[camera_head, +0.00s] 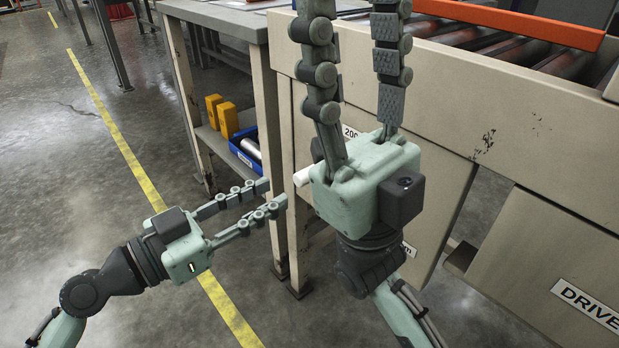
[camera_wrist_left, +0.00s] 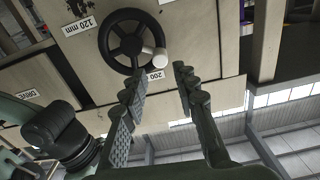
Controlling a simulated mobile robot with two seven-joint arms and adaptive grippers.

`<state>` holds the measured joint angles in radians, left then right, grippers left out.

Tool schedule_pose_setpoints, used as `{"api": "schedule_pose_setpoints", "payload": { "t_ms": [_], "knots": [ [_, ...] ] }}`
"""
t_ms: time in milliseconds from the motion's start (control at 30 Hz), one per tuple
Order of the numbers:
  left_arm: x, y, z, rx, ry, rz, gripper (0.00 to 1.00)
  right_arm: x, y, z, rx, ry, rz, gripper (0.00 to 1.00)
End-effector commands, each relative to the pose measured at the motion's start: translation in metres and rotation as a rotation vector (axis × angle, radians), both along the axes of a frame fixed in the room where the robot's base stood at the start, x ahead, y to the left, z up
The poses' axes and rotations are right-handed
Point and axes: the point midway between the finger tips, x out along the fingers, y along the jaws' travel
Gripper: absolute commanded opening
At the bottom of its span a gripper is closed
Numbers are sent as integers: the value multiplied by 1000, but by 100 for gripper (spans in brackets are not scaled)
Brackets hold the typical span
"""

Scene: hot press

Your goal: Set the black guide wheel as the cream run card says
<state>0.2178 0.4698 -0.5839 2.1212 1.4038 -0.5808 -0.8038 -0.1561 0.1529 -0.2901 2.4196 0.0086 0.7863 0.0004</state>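The black guide wheel (camera_wrist_left: 136,41) is on the cream panel in the left wrist view, with a pale round-ended crank handle (camera_wrist_left: 160,57) at its rim. The handle is near the 200 plate (camera_wrist_left: 155,75). In the head view the handle (camera_head: 302,177) shows, while most of the wheel is hidden behind my right gripper. My left gripper (camera_head: 271,195) is open, its fingertips (camera_wrist_left: 160,71) just short of the handle, with nothing between them. My right gripper (camera_head: 352,10) is open and empty, fingers pointing up the picture. I cannot make out the cream run card.
A 120 mm plate (camera_wrist_left: 79,26) is beside the wheel. Orange-railed rollers (camera_head: 480,35) top the cream machine (camera_head: 535,150). Left of it stands a workbench (camera_head: 225,18); its lower shelf holds yellow blocks (camera_head: 228,120) and a blue bin (camera_head: 240,145). Open floor (camera_head: 60,180) lies at left.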

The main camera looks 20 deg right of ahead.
Motion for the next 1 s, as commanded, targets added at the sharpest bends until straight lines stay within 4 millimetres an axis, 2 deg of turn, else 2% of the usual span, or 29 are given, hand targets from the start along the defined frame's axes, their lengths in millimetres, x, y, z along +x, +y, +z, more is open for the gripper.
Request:
{"api": "schedule_pose_setpoints", "payload": {
  "t_ms": [400,533,800,1000],
  "knots": [
    [21,-58,1,-2,0,0,29,0,-1,0,9,13,0,40],
    [25,-66,1,0,0,0,29,0,-1,0,9,13,0,40],
    [25,-68,0,1,-1,1,29,0,-1,0,8,13,-1,40],
    [25,-67,0,1,0,1,5,0,-1,0,8,13,-1,40]
  ]
}}
